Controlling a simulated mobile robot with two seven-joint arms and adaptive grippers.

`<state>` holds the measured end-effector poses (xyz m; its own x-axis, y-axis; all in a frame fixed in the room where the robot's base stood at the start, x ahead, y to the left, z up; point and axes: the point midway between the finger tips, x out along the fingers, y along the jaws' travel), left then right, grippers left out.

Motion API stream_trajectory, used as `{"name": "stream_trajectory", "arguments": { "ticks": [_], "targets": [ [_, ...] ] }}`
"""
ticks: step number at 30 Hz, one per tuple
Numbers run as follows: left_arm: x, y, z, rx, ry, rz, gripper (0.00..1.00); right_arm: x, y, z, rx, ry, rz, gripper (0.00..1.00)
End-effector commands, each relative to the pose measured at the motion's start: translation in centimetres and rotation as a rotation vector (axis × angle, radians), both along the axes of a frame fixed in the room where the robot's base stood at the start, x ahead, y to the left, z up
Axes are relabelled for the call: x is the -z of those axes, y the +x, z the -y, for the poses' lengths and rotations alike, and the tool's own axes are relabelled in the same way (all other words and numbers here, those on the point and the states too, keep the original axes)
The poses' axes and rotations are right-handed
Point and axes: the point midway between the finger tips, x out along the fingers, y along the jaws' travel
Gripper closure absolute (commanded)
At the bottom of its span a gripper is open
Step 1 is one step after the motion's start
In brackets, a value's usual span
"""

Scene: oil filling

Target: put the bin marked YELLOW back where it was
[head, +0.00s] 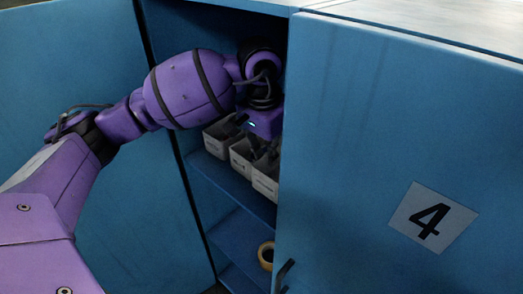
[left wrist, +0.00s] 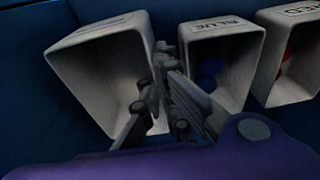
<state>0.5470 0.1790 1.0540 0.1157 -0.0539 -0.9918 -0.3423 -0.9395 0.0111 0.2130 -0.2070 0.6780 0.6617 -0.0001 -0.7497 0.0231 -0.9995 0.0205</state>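Three grey bins sit in a row inside the blue cabinet. In the left wrist view the leftmost bin (left wrist: 85,60) looks empty and stands turned at an angle to the others; the writing on its rim is too faint to read. The middle bin is marked BLUE (left wrist: 222,28) and holds blue items. The right one is marked RED (left wrist: 300,12) and holds something red. My left gripper (left wrist: 160,85) is at the leftmost bin's right wall, its fingers close together and seemingly on either side of that wall. In the head view the left gripper (head: 245,130) is dark above the bins. My right gripper is not in view.
The bins' shelf (head: 208,172) lies inside the cabinet. A tape roll (head: 266,255) is on a lower shelf. The door marked 4 (head: 345,150) hides the cabinet's right side, and another blue panel (head: 75,60) stands at the left. My arm passes through the opening between them.

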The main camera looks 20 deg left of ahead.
Motion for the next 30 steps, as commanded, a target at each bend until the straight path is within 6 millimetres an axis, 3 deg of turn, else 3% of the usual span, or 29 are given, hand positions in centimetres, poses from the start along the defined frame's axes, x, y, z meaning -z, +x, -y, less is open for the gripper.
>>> {"name": "stream_trajectory", "arguments": {
  "ticks": [3,9,17,29,30],
  "targets": [
    [-0.3,1.9,0.8,0.000,-0.002,0.003,1.00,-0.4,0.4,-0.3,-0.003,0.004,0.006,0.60],
    [-0.2,3.5,1.4,0.001,-0.001,0.002,1.00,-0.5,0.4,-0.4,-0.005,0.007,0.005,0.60],
    [3.0,3.4,1.3,0.001,0.000,0.004,1.00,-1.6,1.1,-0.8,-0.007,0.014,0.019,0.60],
    [4.0,3.4,1.2,0.001,0.001,0.000,1.00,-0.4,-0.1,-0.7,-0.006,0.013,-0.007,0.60],
    [4.0,3.4,1.2,0.001,0.001,0.000,0.96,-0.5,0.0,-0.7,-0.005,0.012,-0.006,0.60]
  ]
}}
